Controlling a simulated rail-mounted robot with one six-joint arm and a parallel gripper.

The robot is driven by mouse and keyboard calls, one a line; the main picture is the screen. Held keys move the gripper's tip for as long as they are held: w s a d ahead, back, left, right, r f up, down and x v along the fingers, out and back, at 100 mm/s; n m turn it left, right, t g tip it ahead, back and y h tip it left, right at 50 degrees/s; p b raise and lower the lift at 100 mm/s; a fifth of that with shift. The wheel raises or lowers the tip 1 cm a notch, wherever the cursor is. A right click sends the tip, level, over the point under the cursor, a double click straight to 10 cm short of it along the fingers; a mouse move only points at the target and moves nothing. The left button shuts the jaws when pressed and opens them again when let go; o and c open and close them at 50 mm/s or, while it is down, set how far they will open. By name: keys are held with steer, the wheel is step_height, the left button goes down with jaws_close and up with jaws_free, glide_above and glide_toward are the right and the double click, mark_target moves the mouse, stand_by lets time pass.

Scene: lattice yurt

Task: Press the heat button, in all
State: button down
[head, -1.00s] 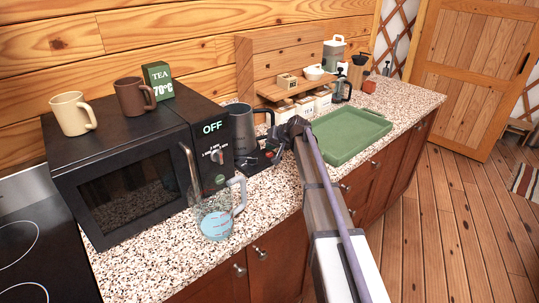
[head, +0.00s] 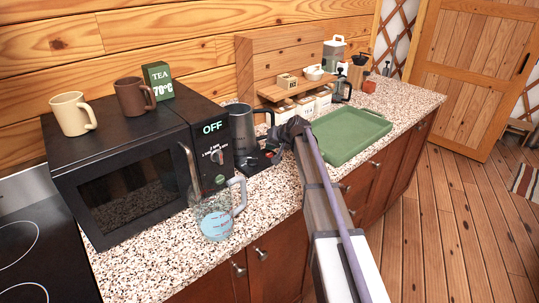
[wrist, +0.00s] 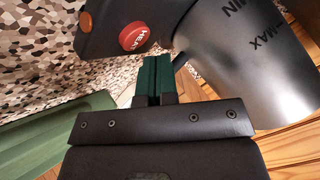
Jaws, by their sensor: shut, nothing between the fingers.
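The heat button is a round red button (wrist: 133,37) with "HEA" legible on it, on the black base (wrist: 105,42) of the kettle. My gripper (wrist: 156,62) is shut and empty; its green fingertips lie just below the red button in the wrist view. A small gap seems to show between tips and button; I cannot tell the depth. The grey kettle (wrist: 240,65) with MIN and MAX marks stands beside the fingers. In the head view the kettle (head: 241,128) stands right of the microwave, and my arm partly covers its base.
An orange button (wrist: 86,22) sits on the same base. The black microwave (head: 125,190) reads OFF and carries two mugs and a tea box. A glass jug (head: 215,215) of blue liquid stands in front. A green tray (head: 348,137) lies to the right.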

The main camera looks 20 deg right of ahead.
mark_target(271, 154)
stand_by(0.3)
steer(key=shift+f+b, duration=0.4)
steer(key=shift+f+b, duration=0.45)
stand_by(0.4)
steer(key=shift+r, duration=0.1)
steer(key=shift+r+p, duration=0.8)
steer(key=shift+p, duration=0.1)
step_height(271, 154, up, 5)
steer(key=p, duration=0.5)
steer(key=shift+r, duration=0.1)
steer(key=shift+f, duration=0.2)
